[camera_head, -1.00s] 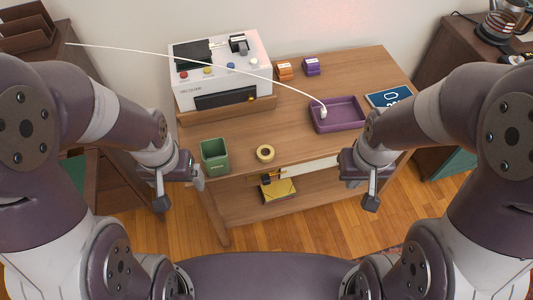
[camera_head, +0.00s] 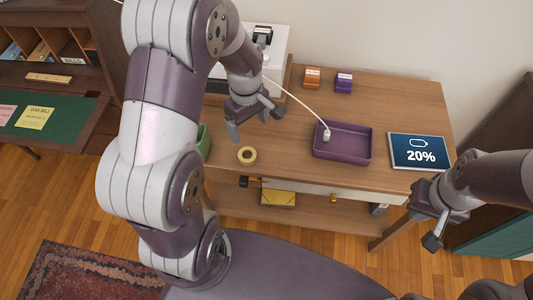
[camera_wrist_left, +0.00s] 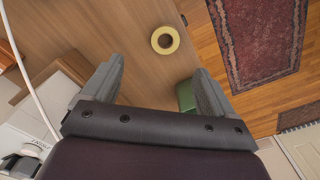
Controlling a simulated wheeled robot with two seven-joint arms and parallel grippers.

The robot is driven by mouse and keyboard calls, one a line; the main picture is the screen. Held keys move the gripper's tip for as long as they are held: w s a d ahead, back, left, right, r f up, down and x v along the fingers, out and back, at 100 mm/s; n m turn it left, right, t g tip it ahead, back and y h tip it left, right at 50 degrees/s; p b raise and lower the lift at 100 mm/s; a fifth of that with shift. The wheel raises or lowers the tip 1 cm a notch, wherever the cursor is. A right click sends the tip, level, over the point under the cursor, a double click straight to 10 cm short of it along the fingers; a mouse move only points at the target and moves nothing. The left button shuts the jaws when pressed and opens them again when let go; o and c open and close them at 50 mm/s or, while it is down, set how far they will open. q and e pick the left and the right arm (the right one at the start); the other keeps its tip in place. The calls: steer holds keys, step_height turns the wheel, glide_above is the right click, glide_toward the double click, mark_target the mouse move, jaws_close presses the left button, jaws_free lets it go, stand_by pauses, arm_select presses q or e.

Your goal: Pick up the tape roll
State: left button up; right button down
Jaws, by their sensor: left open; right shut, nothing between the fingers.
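The yellow tape roll (camera_head: 247,155) lies flat near the front edge of the wooden table, with its dark hole facing up. In the left wrist view the tape roll (camera_wrist_left: 165,40) is beyond the fingertips, right of the middle. My left gripper (camera_head: 254,122) is open and empty, above the table and behind the tape roll in the head view. Its two fingers also show in the left wrist view (camera_wrist_left: 158,80), apart from the roll. My right gripper (camera_head: 424,222) is shut and empty, off the table's front right corner.
A purple tray (camera_head: 343,156) with a white cable plug in it stands right of the roll, beside a tablet showing 20% (camera_head: 419,152). A green bin (camera_head: 203,143) is left of the roll, partly behind my left arm. Orange (camera_head: 312,78) and purple boxes (camera_head: 344,82) stand at the back.

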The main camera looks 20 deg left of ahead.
mark_target(247, 154)
arm_select(q)
steer(key=shift+n, duration=0.3)
steer(key=f, duration=0.8)
steer(key=s+a+f, duration=0.1)
steer(key=f, duration=0.3)
steer(key=shift+f, duration=0.1)
steer(key=shift+w+f, duration=0.15)
steer(key=shift+f, duration=0.2)
steer(key=shift+r, duration=0.1)
steer(key=c, duration=1.1)
